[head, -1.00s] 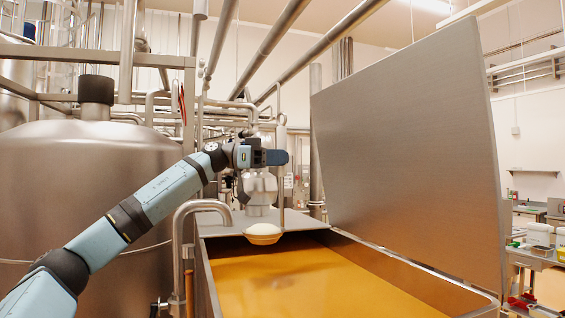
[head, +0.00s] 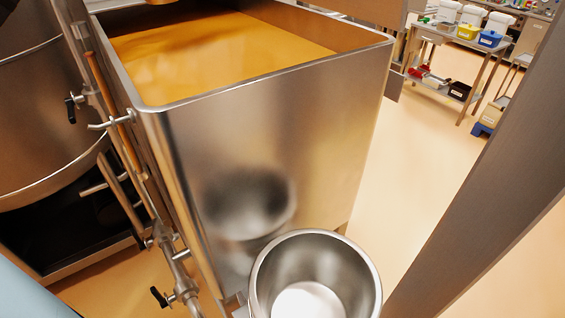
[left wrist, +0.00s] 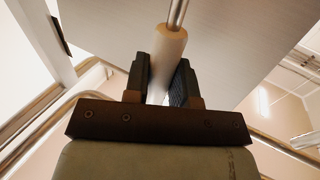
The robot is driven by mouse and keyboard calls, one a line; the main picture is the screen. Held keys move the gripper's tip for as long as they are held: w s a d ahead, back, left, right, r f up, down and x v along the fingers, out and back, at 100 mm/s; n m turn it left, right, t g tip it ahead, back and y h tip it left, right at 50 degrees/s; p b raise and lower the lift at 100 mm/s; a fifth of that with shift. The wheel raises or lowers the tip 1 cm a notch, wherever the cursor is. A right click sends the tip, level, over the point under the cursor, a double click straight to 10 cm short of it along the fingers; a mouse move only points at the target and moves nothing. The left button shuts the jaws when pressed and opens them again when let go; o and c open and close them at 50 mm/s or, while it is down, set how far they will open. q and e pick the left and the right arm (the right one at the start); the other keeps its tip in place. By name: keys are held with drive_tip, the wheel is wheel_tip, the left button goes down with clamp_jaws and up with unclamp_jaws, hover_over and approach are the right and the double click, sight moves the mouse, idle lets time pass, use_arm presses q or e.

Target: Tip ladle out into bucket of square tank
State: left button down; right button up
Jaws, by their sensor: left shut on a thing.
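The square tank (head: 275,130) is a steel box filled with a flat orange-yellow mass. The bucket (head: 318,256), a round open steel one, stands at its near side; something white lies on the bucket's floor. In the left wrist view my left gripper (left wrist: 166,72) is shut on the ladle's pale handle (left wrist: 170,42), from which a metal rod runs on upward. The ladle's bowl is out of the left wrist view, and I cannot make it out in the head view. My right gripper is out of view.
Pipes and valves (head: 125,120) run along the tank's left side, beside a large round vessel (head: 45,125). A grey upright panel (head: 480,170) rises at the right. A table with coloured bins (head: 466,32) stands at the back right. Open floor lies between.

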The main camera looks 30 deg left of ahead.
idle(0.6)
use_arm(q)
drive_tip(key=shift+r, duration=1.55)
